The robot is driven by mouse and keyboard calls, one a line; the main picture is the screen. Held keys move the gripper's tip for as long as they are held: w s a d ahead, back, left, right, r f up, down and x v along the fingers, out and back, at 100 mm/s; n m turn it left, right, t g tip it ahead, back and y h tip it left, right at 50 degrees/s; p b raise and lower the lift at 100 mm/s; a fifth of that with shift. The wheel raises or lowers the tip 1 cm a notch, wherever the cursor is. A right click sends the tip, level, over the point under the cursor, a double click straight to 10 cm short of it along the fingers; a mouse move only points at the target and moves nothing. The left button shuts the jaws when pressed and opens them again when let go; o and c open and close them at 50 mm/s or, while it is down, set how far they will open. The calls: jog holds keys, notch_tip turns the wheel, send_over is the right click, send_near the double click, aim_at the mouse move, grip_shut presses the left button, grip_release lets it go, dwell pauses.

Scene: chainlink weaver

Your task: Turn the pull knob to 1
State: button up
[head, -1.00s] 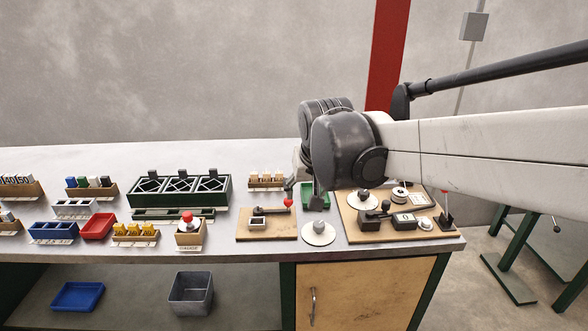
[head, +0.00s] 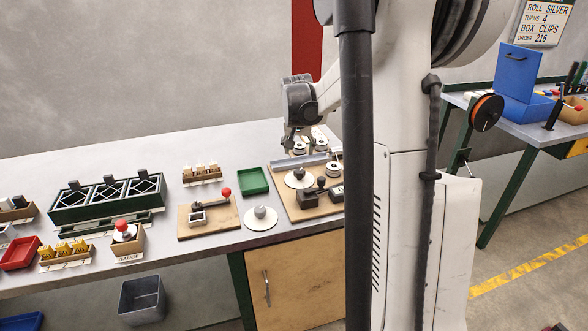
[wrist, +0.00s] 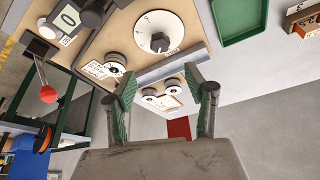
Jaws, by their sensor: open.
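A white round dial with a dark knob in its centre (wrist: 158,40) lies on the wooden board (wrist: 112,38); it also shows in the head view (head: 298,177). It looks like the pull knob, but its marks are too small to read. A second white disc with a grey knob (head: 261,217) sits on the bench, left of the board. My gripper (wrist: 166,92) is open and empty, its two fingers apart and pointing toward the board's back part. In the head view my gripper (head: 297,140) is above the back of the board, behind the dial, touching nothing that I can see.
A grey bar (wrist: 172,66) lies between the dial and two white rollers (wrist: 161,95). Another white roller (wrist: 115,63) is nearby. A counter box reading 0 (wrist: 70,17) and a red-ball lever (wrist: 47,94) stand beside. A green tray (head: 254,181) is left of the board.

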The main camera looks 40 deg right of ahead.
aim_at(300, 171)
jog(key=x, duration=1.3)
jog(key=shift+w+d+f, duration=0.1)
jog(key=shift+f, duration=0.25)
jog(key=shift+c, duration=0.5)
jog(key=c, duration=1)
jog(key=shift+n+b, duration=0.4)
jog(key=shift+b, duration=0.1)
jog(key=n+y+b, duration=0.1)
jog(key=n, duration=0.1)
jog(key=shift+f+n+t+b, duration=0.1)
jog(key=shift+n+t+b, duration=0.3)
jog(key=n+y+b, duration=0.1)
jog(key=n, duration=0.1)
jog(key=n+y+b, duration=0.1)
jog(key=n, duration=0.2)
jog(key=shift+d+t, duration=0.1)
jog(key=shift+t, duration=0.2)
jog(key=shift+n, duration=0.3)
